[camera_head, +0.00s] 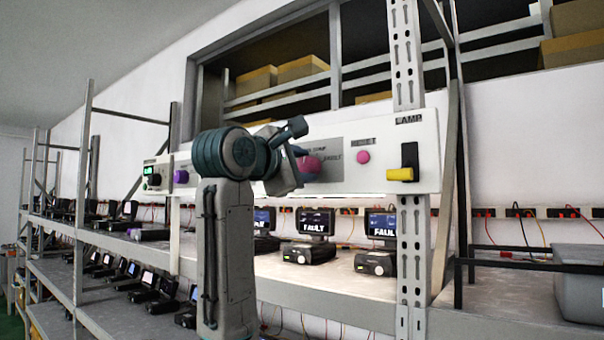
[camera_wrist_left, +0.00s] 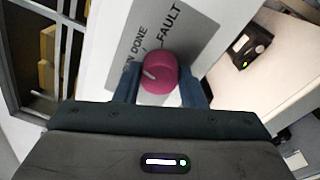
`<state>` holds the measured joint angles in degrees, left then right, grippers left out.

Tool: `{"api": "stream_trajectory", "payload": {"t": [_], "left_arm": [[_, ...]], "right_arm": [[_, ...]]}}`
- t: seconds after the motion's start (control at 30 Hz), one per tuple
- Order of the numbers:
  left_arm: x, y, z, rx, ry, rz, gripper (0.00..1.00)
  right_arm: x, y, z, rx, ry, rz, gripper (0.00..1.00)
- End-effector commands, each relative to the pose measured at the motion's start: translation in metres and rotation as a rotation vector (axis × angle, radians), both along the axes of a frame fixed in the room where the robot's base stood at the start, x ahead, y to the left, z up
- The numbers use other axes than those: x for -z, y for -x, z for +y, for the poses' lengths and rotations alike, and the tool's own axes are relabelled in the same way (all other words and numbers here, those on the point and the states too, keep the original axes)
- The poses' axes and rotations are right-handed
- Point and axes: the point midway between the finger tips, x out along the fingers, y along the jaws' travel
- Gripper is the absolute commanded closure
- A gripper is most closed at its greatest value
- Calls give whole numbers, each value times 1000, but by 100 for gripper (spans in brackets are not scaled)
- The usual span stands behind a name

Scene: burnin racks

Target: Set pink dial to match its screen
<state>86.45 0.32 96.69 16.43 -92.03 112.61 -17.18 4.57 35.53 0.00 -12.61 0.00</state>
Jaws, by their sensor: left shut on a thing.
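The pink dial (camera_head: 309,167) sits on the white control panel (camera_head: 385,136), partly hidden by my left gripper (camera_head: 300,160). In the left wrist view the dial (camera_wrist_left: 158,73) has a light pointer line, and its grey label plate (camera_wrist_left: 170,35) reads "FAULT" and a partly hidden word ending in "N DONE". My left gripper (camera_wrist_left: 160,88) is shut on the dial, one finger on each side. Screens on the shelf below the panel (camera_head: 314,222) read "FAULT". My right gripper is not in view.
A small pink button (camera_head: 363,157) and a black and yellow lamp switch (camera_head: 404,166) are to the right on the panel. A purple knob (camera_head: 181,177) is to the left. A perforated rack post (camera_head: 410,250) stands in front. A grey bin (camera_head: 580,285) is at the right.

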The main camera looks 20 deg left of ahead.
Motion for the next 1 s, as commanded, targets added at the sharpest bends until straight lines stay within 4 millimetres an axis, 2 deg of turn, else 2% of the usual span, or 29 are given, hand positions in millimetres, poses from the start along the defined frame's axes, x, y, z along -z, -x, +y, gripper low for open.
{"api": "stream_trajectory", "payload": {"t": [0.03,0.5,1.0], "left_arm": [[4,0,0,0,-41,-14,86],[6,0,0,2,-460,-165,86],[6,-1,1,2,-818,-293,86]], "right_arm": [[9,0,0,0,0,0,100],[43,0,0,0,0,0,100],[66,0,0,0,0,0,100]]}}
